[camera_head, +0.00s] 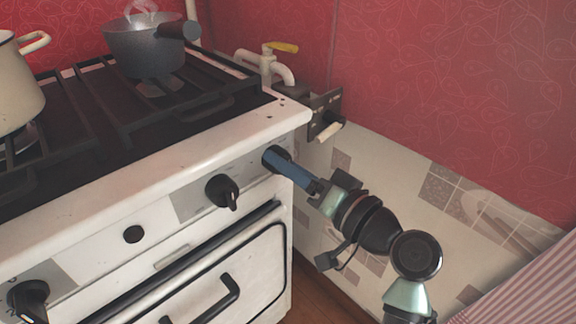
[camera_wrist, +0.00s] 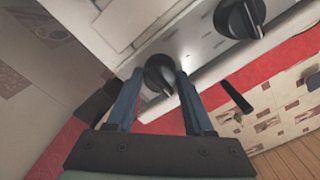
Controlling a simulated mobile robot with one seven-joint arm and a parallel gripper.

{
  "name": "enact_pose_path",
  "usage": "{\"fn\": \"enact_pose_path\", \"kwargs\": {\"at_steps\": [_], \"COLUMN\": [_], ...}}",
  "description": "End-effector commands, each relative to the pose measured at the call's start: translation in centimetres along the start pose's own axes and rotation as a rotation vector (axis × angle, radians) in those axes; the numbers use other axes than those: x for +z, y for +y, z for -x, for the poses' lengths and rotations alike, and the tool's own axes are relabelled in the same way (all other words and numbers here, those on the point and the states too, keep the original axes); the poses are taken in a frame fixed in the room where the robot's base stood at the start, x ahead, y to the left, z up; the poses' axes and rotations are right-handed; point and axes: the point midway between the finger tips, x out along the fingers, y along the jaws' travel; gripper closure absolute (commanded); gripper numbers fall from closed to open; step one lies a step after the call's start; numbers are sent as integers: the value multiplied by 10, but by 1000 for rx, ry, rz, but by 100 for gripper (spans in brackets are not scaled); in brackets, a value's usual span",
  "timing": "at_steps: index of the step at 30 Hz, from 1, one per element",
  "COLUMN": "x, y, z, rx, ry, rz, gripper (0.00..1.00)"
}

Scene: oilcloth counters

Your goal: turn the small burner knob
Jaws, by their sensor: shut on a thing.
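A black burner knob (camera_head: 272,154) is at the right end of the white stove's front panel, and most of it is hidden by my fingers in the head view. In the wrist view the knob (camera_wrist: 159,72) lies between my two blue fingertips. My gripper (camera_head: 281,163) reaches in from the right and is shut on this knob. In the wrist view my gripper (camera_wrist: 160,80) has one finger on each side of it. The pictures do not make clear how far the knob is turned.
A second black knob (camera_head: 223,191) is just left of my gripper, and another (camera_head: 28,298) is at the far left. A grey pot (camera_head: 146,47) and a cream pot (camera_head: 17,80) stand on the stove. A pipe with a yellow valve handle (camera_head: 282,47) is behind.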

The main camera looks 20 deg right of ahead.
Motion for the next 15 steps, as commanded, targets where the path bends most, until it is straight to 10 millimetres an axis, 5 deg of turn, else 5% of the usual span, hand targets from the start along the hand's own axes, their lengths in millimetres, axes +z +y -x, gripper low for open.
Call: {"fn": "enact_pose_path", "kwargs": {"at_steps": [6,7,11,15], "x": [0,0,0,0], "y": [1,1,1,0], "z": [0,0,0,0], "rx": [2,2,2,1], "ry": [-1,-1,0,0], "rz": [2,2,1,1], "gripper": [100,44,21,18]}}
